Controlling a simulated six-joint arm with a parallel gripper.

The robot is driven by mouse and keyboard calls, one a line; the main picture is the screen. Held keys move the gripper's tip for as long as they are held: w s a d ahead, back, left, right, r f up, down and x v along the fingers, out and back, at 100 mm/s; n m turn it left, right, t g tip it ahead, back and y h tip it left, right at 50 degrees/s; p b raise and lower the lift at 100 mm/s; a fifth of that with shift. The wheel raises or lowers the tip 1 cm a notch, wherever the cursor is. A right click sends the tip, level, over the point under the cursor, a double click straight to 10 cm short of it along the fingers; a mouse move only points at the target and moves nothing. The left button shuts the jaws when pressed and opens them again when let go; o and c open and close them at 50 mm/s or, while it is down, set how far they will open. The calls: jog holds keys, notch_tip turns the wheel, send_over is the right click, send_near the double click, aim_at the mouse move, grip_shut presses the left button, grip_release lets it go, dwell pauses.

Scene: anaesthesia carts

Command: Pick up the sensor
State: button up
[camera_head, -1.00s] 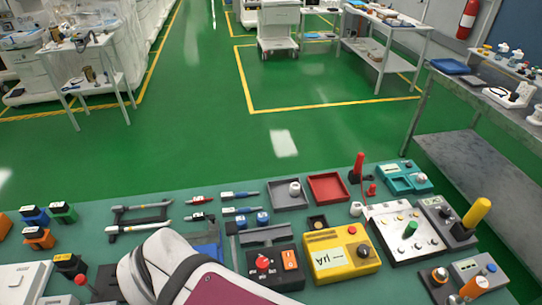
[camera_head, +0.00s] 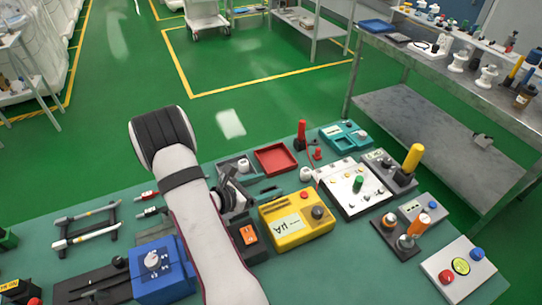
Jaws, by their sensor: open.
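No item in view is clearly marked as the sensor, so I cannot tell which one it is. Small candidates on the green bench include a white round piece (camera_head: 306,174) near the red tray and another white piece (camera_head: 243,166) at the grey tray. My white arm with dark bands crosses the bench. My dark gripper (camera_head: 234,197) is low over the bench, left of the yellow meter box (camera_head: 297,218), partly hidden by the arm. It is open, and I see nothing held in it.
A red tray (camera_head: 277,159), a teal device (camera_head: 343,135) and a white control panel (camera_head: 357,187) stand beyond the meter. A blue box (camera_head: 160,270) is left of my arm. A grey metal table (camera_head: 405,55) with parts stands at the right.

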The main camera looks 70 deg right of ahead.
aim_at(302, 173)
jog(key=x, duration=1.5)
jog(key=shift+s+d+f, duration=0.1)
jog(key=shift+d+f, duration=0.05)
grip_shut()
